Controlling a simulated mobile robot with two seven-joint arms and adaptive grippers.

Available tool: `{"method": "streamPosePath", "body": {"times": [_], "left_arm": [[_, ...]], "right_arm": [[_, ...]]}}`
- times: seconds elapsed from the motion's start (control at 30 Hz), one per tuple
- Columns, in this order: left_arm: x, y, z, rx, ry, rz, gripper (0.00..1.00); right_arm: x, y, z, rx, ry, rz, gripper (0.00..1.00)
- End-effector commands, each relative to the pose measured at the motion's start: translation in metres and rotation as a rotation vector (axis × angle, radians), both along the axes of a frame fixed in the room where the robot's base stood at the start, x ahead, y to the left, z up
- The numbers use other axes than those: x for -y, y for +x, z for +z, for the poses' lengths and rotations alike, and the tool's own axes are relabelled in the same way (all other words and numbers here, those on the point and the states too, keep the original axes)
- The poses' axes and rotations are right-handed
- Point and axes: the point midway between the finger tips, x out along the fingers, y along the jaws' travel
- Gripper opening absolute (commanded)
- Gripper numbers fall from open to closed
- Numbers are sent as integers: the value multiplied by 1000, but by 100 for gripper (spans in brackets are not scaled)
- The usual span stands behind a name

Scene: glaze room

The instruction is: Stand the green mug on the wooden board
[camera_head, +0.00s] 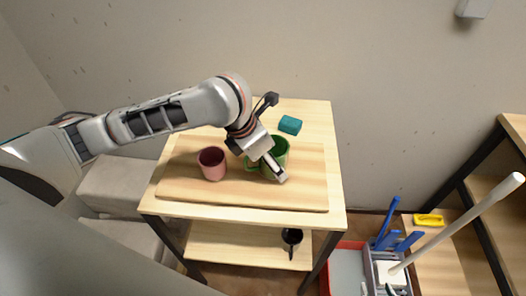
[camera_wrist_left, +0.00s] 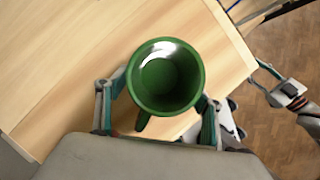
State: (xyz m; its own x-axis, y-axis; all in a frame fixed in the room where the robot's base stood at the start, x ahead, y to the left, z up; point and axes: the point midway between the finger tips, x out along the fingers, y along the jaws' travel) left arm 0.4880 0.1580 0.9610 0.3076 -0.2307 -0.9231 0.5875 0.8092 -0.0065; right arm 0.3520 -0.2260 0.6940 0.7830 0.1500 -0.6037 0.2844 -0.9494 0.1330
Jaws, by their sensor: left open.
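The green mug (camera_head: 281,146) is over the middle-right part of the wooden board (camera_head: 220,197), which lies on the table. It looks upright; its base is partly hidden by a finger, so contact is hard to see. The arm from the left carries my left gripper (camera_head: 268,166), at the mug from above. In the left wrist view the mug (camera_wrist_left: 166,78) is between the fingers of this open gripper (camera_wrist_left: 158,112), its mouth facing the camera and handle towards the palm. A gripper-like part (camera_wrist_left: 288,95) at the right edge may be my right gripper; its jaws are unclear.
A pink mug (camera_head: 212,163) stands on the board left of the green one. A teal block (camera_head: 290,125) lies on the table (camera_head: 334,190) behind the board. A dark pan (camera_head: 292,237) is on the lower shelf. A pale pole (camera_head: 460,220) and shelving (camera_head: 514,125) are at right.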

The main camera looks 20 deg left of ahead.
Motion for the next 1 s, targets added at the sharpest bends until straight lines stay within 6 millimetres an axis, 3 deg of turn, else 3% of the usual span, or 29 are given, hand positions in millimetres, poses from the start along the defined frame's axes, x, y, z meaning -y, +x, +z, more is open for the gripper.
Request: {"method": "streamPosePath", "body": {"times": [0.4,0.6,1.0], "left_arm": [[-18,-22,71,7,3,0,67],[-24,-31,96,4,2,-1,67],[-27,-36,107,-1,1,-1,67]], "right_arm": [[-3,-1,0,0,4,2,40],[-5,0,0,1,9,-1,40],[-6,0,1,1,11,-4,40]]}}
